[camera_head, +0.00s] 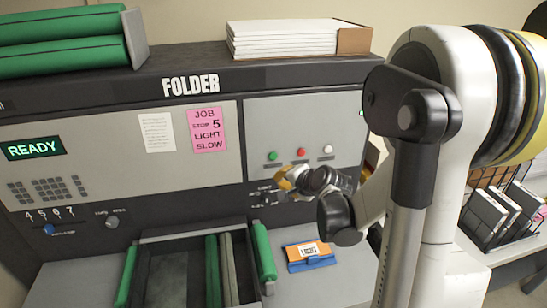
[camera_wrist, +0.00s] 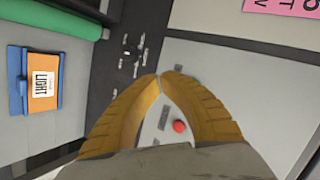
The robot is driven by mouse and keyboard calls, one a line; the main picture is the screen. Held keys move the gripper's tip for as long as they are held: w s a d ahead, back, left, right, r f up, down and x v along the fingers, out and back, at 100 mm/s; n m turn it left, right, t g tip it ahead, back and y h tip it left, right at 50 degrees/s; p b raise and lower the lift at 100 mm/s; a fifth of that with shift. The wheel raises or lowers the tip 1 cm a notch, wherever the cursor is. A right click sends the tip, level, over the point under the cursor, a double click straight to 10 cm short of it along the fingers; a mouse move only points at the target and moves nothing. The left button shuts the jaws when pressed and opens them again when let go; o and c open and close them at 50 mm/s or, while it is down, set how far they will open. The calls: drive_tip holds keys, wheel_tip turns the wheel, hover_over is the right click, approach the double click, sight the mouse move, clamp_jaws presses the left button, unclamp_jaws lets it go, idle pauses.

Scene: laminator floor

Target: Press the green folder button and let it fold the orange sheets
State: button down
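The folder (camera_head: 190,86) is a dark machine with a grey front panel, and its display (camera_head: 33,148) reads READY. The green button (camera_head: 273,156) is the left of three buttons on the right panel. My gripper (camera_head: 284,179) is just below the button row, close to the panel. In the wrist view its yellow fingertips (camera_wrist: 160,76) meet, with nothing held between them.
The red button (camera_head: 301,152) and white button (camera_head: 328,149) sit to the right. A pink note (camera_head: 207,130) reads JOB 5, LIGHT, SLOW. Green rollers (camera_head: 263,251) flank the lower feed. White sheets (camera_head: 280,40) are stacked on top.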

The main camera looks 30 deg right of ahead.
sight(273, 156)
drive_tip(key=w+d, duration=0.2)
drive_tip(key=w, duration=0.5)
drive_tip(key=shift+w, duration=0.3)
drive_tip(key=shift+d, duration=0.1)
idle(1.1)
drive_tip(key=shift+w+d, duration=0.1)
drive_tip(key=shift+w, duration=0.3)
